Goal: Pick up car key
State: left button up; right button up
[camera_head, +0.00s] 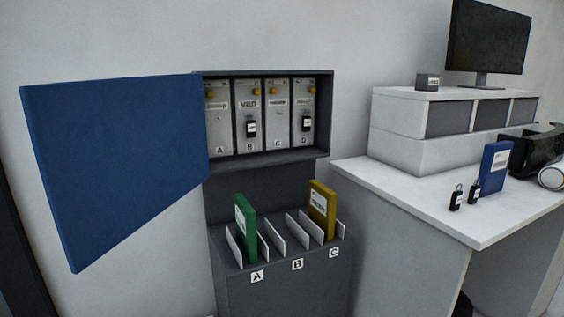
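Two black car keys with white tags lie on the white desk: a left car key (456,197) near the desk's front edge and a right car key (474,191) just beside it. Two more black keys hang in the wall cabinet (265,164), one key (251,127) in compartment B and one key (306,122) in compartment D. Compartments A and C show no key. The pictures do not show which key is meant. Neither of my grippers is in view.
The cabinet's blue door (120,160) stands open to the left. Below, a grey rack (285,285) marked A, B, C holds a green folder (245,228) and a yellow folder (322,209). A blue folder (494,165) stands behind the desk keys. The desk's front left (400,185) is clear.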

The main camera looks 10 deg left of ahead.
aim_at(475, 189)
jog(key=j+z, duration=0.1)
jog(key=j, duration=0.5)
jog(key=j+z, duration=0.15)
jog(key=j, duration=0.45)
jog(key=j+z, duration=0.1)
jog(key=j, duration=0.45)
jog(key=k+j+z, duration=0.15)
jog(key=j, duration=0.45)
jog(key=j+z, duration=0.1)
jog(key=j, duration=0.5)
jog(key=k+j+z, duration=0.15)
jog(key=j, duration=0.4)
jog(key=u, duration=0.55)
jog(key=i+l+u, duration=0.25)
jog(key=l, duration=0.15)
jog(key=l+u, duration=0.5)
jog(key=l, duration=0.3)
jog(key=i+l+u, duration=0.1)
jog(key=l, duration=1.15)
jog(key=i+l+u, duration=0.1)
jog(key=l, duration=1.2)
